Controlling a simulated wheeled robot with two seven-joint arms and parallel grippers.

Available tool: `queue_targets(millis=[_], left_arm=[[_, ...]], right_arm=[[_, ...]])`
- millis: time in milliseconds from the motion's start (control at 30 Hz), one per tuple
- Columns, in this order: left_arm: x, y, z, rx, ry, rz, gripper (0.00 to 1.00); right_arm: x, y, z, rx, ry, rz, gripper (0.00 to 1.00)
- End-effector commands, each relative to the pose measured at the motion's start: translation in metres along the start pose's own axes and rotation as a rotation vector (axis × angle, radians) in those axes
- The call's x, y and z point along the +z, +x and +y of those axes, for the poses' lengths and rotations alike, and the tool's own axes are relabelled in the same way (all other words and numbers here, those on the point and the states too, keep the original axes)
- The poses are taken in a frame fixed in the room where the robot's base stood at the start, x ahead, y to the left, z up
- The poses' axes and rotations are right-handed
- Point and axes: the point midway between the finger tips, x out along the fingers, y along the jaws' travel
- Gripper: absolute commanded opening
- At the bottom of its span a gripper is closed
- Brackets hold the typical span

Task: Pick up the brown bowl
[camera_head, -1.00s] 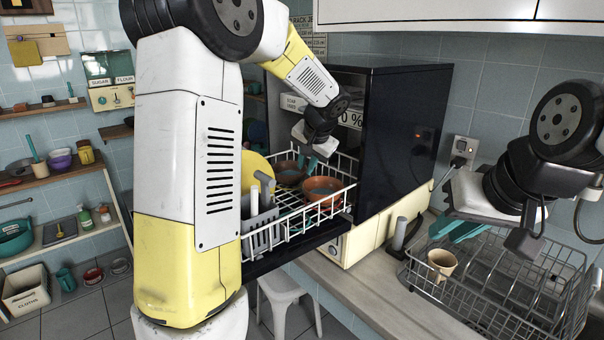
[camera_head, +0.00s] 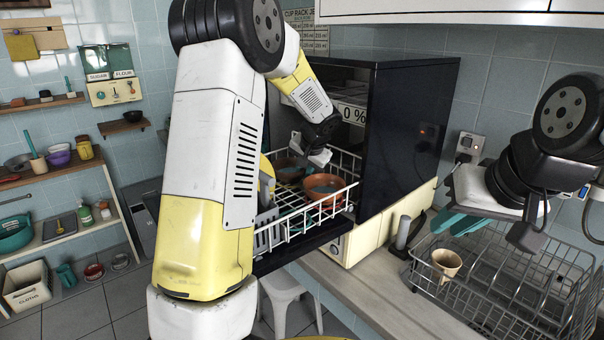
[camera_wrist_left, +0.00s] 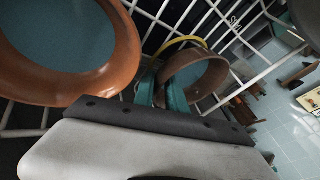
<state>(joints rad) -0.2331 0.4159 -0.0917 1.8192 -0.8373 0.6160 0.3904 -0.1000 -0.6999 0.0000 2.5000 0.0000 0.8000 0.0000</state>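The brown bowl (camera_head: 289,172) sits at the back of the pulled-out dishwasher rack, partly hidden by my left gripper. In the left wrist view the brown bowl (camera_wrist_left: 208,82) has a grey-blue inside. My left gripper (camera_head: 303,163) is down at its near side. The teal fingers (camera_wrist_left: 160,92) stand a little apart on either side of the bowl's near wall in the left wrist view; a firm grip does not show. My right gripper (camera_head: 456,222) is open and empty above the wire dish rack.
An orange-brown bowl (camera_head: 324,193) sits beside the brown bowl in the white wire rack (camera_head: 300,222); it is close to my left gripper (camera_wrist_left: 118,68). The dark dishwasher (camera_head: 408,130) wall stands right of the rack. A tan cup (camera_head: 446,262) is in the dish rack (camera_head: 500,290).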

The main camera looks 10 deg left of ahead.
Motion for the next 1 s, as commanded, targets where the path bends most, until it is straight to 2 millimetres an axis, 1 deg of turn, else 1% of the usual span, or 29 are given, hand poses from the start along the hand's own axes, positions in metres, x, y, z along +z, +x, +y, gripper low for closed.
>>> queue_targets(millis=[133, 200, 233, 1000], left_arm=[[-0.0001, -0.0004, -0.0002, 0.000, 0.000, 0.000, 0.17], [-0.0001, -0.0004, -0.0002, 0.000, 0.000, 0.000, 0.03], [-0.0001, -0.0005, -0.0003, 0.000, 0.000, 0.000, 0.00], [0.0003, -0.0002, 0.0005, 0.001, 0.000, -0.001, 0.00]], right_arm=[[0.0000, 0.0000, 0.0000, 0.000, 0.000, 0.000, 0.22], [0.0000, 0.0000, 0.0000, 0.000, 0.000, 0.000, 0.22], [0.0000, 0.0000, 0.0000, 0.000, 0.000, 0.000, 0.22], [0.0000, 0.0000, 0.0000, 0.000, 0.000, 0.000, 0.22]])
